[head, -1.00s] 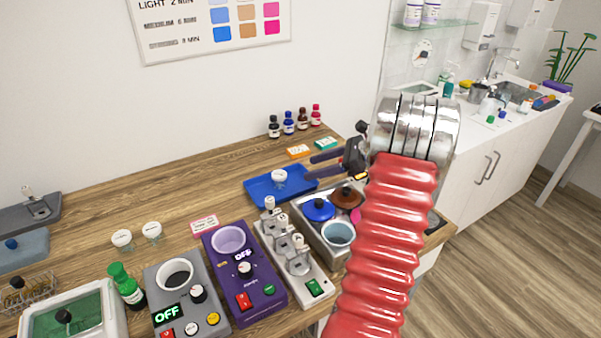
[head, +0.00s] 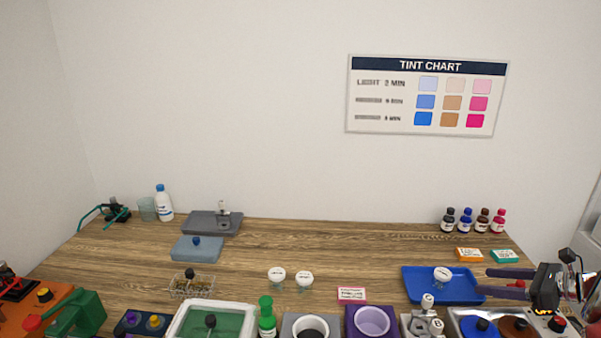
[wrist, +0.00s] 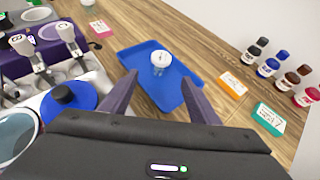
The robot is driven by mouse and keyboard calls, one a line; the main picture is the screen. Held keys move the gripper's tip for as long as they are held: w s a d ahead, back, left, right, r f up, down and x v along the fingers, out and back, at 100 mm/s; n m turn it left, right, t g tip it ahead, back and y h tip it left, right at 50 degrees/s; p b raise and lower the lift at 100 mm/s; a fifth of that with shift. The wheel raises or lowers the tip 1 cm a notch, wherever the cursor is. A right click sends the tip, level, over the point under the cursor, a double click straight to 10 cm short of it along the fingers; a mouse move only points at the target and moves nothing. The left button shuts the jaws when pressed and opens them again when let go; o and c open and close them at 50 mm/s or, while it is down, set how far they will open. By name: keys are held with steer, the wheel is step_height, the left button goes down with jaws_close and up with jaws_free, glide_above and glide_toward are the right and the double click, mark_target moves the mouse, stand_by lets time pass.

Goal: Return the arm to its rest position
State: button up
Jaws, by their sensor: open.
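My gripper (head: 487,280) is at the far right of the head view, with its dark fingers pointing left and apart. Nothing shows between them. In the picture they overlap the right end of the blue tray (head: 415,284); I cannot tell their height above it. In the wrist view my gripper (wrist: 160,80) also shows open, in front of the blue tray (wrist: 180,102). A small white-topped jar (wrist: 161,59) sits on the tray, beyond the fingertips. Most of my arm is outside the head view.
Dark, blue, brown and pink bottles (wrist: 268,68) stand behind the tray, near the orange box (wrist: 233,83) and teal box (wrist: 269,119). A blue lid (wrist: 70,98) and purple device (head: 372,322) are near the front. The wooden table (head: 330,250) is clear at mid-back.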

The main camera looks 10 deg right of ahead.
steer(key=w+a+r+n+g, duration=0.2)
steer(key=a+n, duration=0.2)
steer(key=a, duration=0.5)
steer(key=w+a+r+n+g+h, duration=0.15)
steer(key=a+n, duration=0.25)
steer(key=a, duration=0.4)
steer(key=w+a+r+n+g+y, duration=0.1)
steer(key=a+r+n+g, duration=0.2)
steer(key=a, duration=0.6)
steer(key=s+a+r+n+t+h, duration=0.1)
steer(key=s+a+n+h, duration=0.4)
steer(key=s+a+n, duration=1.3)
steer(key=shift+s+a+r+n, duration=0.35)
steer(key=shift+a+r+n, duration=0.15)
steer(key=shift+r, duration=0.2)
steer(key=shift+d+t+h, duration=0.1)
steer(key=shift+t+h, duration=0.15)
